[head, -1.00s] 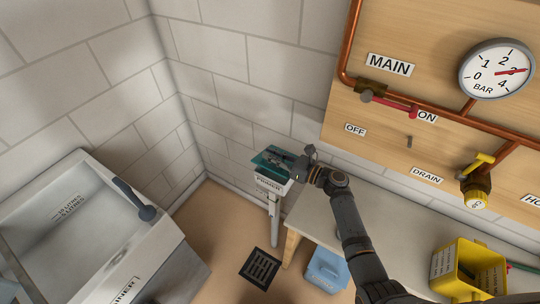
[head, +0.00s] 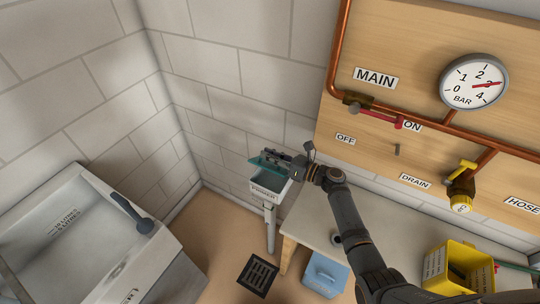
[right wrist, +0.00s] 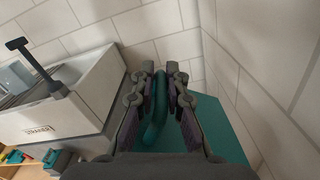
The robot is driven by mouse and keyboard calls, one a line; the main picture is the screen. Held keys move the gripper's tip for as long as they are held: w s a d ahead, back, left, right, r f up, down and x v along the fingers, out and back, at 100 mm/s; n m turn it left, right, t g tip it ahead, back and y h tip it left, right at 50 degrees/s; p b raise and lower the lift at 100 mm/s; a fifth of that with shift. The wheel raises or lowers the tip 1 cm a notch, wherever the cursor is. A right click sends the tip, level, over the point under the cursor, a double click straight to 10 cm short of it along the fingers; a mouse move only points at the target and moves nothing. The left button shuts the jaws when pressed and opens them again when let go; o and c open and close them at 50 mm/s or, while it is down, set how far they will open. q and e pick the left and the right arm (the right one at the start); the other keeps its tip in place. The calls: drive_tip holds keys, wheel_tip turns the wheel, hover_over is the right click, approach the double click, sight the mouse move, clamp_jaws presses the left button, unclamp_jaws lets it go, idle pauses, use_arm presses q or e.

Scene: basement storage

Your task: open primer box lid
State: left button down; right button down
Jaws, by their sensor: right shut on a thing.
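The primer box (head: 268,193) is a small pale box on a post by the wall, labelled PRIMER. Its teal lid (head: 259,162) is raised, and the box's inside shows below it. My right gripper (head: 279,160) is at the lid and hides part of it. In the right wrist view the fingers of my right gripper (right wrist: 160,80) are shut around the teal handle (right wrist: 157,118) on the lid (right wrist: 225,125). My left gripper is not in view.
A grey sink-like basin (head: 55,235) with a dark lever stands at the left. A workbench (head: 325,215) is at the right, with a yellow bin (head: 440,262) on it. A blue container (head: 325,275) is on the floor. Copper pipes and a gauge (head: 473,82) are on the board.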

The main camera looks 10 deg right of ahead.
drive_tip(key=c, duration=1.4)
unclamp_jaws()
drive_tip(key=shift+w+d+f, duration=0.1)
drive_tip(key=shift+w, duration=0.1)
drive_tip(key=shift+s, duration=0.15)
drive_tip(key=v, duration=1.1)
drive_tip(key=shift+s+d, duration=0.2)
drive_tip(key=shift+d, duration=0.15)
